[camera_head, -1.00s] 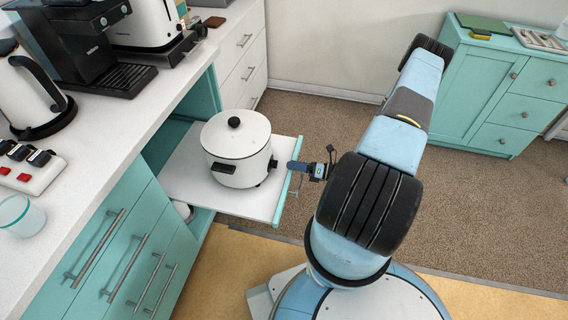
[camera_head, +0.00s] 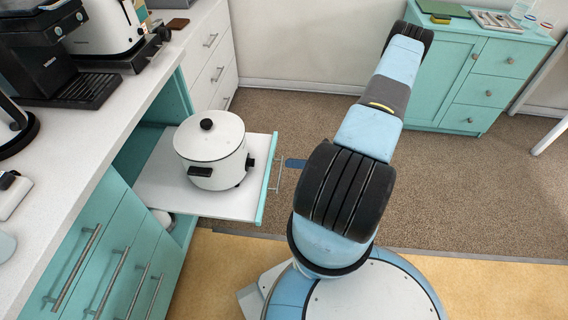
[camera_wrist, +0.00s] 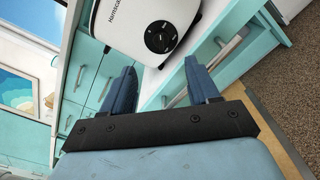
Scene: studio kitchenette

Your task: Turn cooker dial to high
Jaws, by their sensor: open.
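The white cooker (camera_head: 212,150) with a black lid knob and black side handles stands on a pulled-out shelf (camera_head: 165,195). Its dial (camera_wrist: 160,37) is a round black control on the front, seen at the top of the wrist view. My gripper (camera_wrist: 158,82) is open and empty in the wrist view, with its two blue fingers apart. The dial lies beyond the fingertips, roughly between them, and is not touched. In the head view only one blue finger (camera_head: 295,163) shows, just right of the shelf; my arm hides the rest of the gripper. The dial's setting is too small to read.
The shelf's teal front edge with a metal handle (camera_head: 276,165) lies between my gripper and the cooker. A white counter (camera_head: 85,150) with a coffee machine (camera_head: 55,55) and a toaster (camera_head: 105,25) is at left. Carpeted floor at right is clear up to a teal cabinet (camera_head: 435,75).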

